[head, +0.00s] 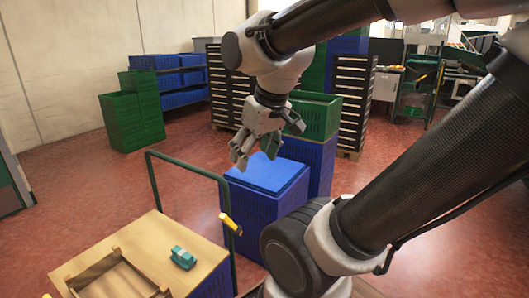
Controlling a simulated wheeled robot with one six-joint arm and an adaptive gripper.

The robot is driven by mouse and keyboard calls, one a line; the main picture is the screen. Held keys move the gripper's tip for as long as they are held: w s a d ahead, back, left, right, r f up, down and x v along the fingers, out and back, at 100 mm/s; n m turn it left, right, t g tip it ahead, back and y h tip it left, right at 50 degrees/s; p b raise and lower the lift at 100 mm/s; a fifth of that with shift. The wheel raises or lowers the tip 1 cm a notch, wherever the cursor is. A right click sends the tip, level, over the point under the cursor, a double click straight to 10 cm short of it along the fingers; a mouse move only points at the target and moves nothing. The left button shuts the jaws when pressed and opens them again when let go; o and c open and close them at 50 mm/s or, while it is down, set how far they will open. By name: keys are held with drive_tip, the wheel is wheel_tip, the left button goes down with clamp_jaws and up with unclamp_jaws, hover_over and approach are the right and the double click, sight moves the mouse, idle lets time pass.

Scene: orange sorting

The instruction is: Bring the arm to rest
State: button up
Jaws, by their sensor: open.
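My arm reaches in from the right and bends over the middle of the head view. My gripper (256,150) hangs from the wrist and points downward, with its fingers apart. It looks empty. In the picture it lies over a blue crate stack (270,180) with a flat blue top. I cannot tell how far above the top the fingertips are.
A wooden-topped table (205,243) at the lower left carries a teal object (182,257) and a wooden tray (68,273). A green rail (153,183) rises behind it. Green crates (132,118) and blue crates stand farther back. The red floor at left is clear.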

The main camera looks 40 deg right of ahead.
drive_tip(key=s, duration=0.2)
drive_tip(key=s+r, duration=0.1)
drive_tip(key=shift+d, duration=0.25)
